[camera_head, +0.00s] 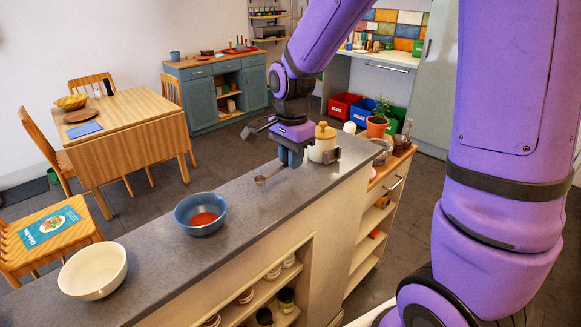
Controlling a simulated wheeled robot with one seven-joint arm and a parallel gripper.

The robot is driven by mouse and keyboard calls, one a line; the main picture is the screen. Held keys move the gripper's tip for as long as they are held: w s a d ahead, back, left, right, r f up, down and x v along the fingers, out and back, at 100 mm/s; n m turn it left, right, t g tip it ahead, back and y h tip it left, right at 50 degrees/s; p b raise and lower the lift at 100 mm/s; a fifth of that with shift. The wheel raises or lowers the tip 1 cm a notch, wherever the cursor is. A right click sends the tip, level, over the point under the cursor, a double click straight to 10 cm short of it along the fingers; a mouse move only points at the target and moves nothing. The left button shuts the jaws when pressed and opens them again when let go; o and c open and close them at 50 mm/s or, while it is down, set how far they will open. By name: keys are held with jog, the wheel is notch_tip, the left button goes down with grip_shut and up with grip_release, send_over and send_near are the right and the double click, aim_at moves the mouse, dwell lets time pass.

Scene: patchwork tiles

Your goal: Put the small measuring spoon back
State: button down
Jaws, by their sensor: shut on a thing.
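My gripper (291,158) is low over the grey counter, pointing down, near the far end. It is shut on a small measuring spoon (261,180), whose little round metal bowl sticks out to the left, close above the counter; whether it touches the counter I cannot tell. Most of the spoon's handle is hidden by the fingers. A cream and brown lidded jar (323,146) stands just right of my gripper. A small dark grey piece (331,156) shows at the jar's front; I cannot tell what it is.
A blue bowl (184,212) with red contents and a cream bowl (73,285) stand on the counter (240,212) to the left. A lower wooden unit (390,185) with a potted plant (378,122) is beyond the jar. The counter between spoon and blue bowl is clear.

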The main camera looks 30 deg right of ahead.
aim_at(290, 178)
jog(key=shift+w+d, duration=0.15)
jog(key=shift+w, duration=0.25)
jog(key=shift+w+f, duration=0.1)
jog(key=shift+f, duration=1.7)
jog(key=shift+f, duration=0.2)
jog(key=c, duration=1)
grip_release()
jog(key=shift+c, duration=0.2)
